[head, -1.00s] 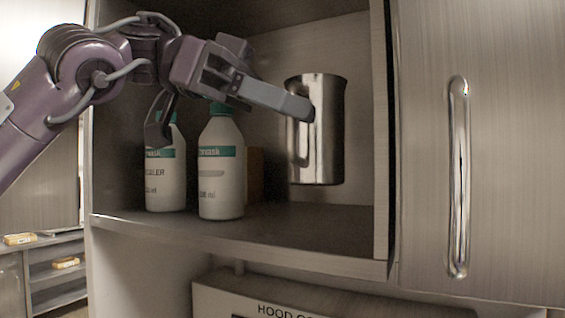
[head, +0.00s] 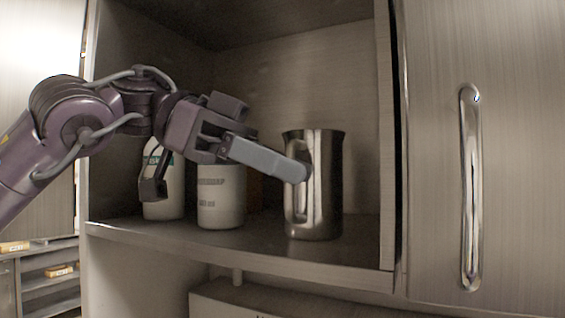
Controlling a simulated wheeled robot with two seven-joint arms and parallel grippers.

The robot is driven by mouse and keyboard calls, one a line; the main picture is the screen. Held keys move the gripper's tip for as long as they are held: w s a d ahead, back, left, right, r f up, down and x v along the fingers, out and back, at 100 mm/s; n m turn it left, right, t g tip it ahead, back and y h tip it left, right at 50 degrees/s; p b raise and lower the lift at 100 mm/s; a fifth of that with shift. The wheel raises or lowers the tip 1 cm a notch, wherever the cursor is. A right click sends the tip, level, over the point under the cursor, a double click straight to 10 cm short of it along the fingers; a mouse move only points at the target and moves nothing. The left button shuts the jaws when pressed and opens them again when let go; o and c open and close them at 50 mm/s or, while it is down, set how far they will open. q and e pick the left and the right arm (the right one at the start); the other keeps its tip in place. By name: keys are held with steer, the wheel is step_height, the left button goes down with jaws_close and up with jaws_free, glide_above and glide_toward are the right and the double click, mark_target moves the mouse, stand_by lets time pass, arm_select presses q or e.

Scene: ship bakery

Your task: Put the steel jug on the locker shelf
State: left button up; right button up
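The steel jug (head: 324,190) is upright over the right part of the locker shelf (head: 262,248), inside the open locker. Its base appears at or very close to the shelf surface; I cannot tell for sure that it touches. My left gripper (head: 298,172) reaches in from the left, with its grey finger at the jug's handle on the left side. My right gripper is not in view.
Two white bottles (head: 222,205) (head: 164,200) stand on the shelf left of the jug, partly behind my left gripper. The locker's right side wall is close to the jug. A cabinet door with a long handle (head: 470,190) is at the right.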

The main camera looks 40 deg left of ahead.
arm_select(q)
steer(key=shift+r, duration=0.2)
steer(key=b+v, duration=0.2)
steer(key=v, duration=1)
steer(key=shift+b, duration=0.35)
steer(key=shift+f, duration=0.1)
